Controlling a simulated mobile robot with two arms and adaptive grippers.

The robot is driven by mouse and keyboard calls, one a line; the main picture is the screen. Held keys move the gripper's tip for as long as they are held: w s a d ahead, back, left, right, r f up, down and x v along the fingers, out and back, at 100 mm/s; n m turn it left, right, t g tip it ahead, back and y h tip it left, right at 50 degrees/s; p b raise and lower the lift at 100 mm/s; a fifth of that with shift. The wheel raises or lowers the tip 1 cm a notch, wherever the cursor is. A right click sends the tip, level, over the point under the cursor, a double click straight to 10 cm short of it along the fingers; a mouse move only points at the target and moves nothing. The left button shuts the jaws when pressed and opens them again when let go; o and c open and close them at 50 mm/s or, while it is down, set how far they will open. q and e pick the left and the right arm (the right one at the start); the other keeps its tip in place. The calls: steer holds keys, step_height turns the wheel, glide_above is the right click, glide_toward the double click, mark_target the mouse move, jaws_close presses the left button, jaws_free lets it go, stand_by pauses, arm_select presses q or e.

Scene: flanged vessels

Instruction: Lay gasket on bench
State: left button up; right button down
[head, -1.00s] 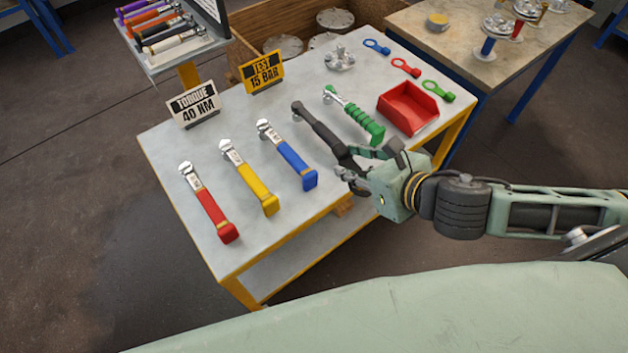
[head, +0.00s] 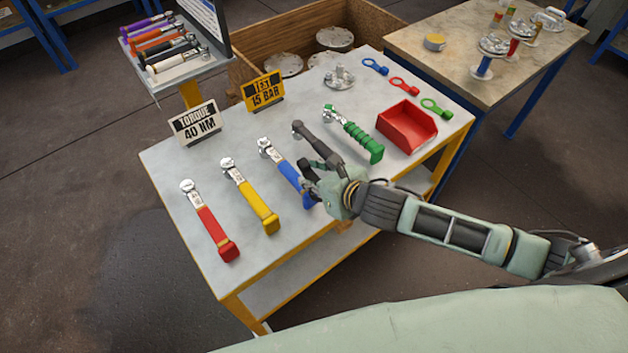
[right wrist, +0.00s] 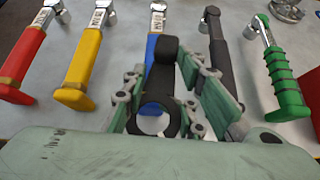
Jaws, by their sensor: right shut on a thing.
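My right gripper (head: 312,178) is over the front part of the grey bench (head: 180,165), near the blue wrench's handle. It is shut on a black gasket, a ring with a tab. In the right wrist view, the gasket (right wrist: 160,101) sits between the fingers, its ring towards the camera and its thick tab end away. The gasket seems above the bench top; the exact gap cannot be told. In the head view the fingers and gasket blend together. My left gripper is not in view.
Red (head: 212,225), yellow (head: 251,197), blue (head: 284,172), black (head: 318,143) and green (head: 352,134) wrenches lie in a row. A red bin (head: 407,128) and blue, red and green tabbed rings lie at right. Two signs stand at the back left edge. Bare bench shows between the wrenches.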

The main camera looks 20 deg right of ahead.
steer(key=shift+f, duration=0.85)
steer(key=shift+s, duration=0.1)
steer(key=shift+f, duration=0.1)
steer(key=shift+s+f, duration=0.15)
steer(key=shift+f, duration=0.6)
steer(key=c, duration=1.3)
jaws_free()
steer(key=shift+w+r, duration=0.15)
steer(key=shift+w, duration=0.05)
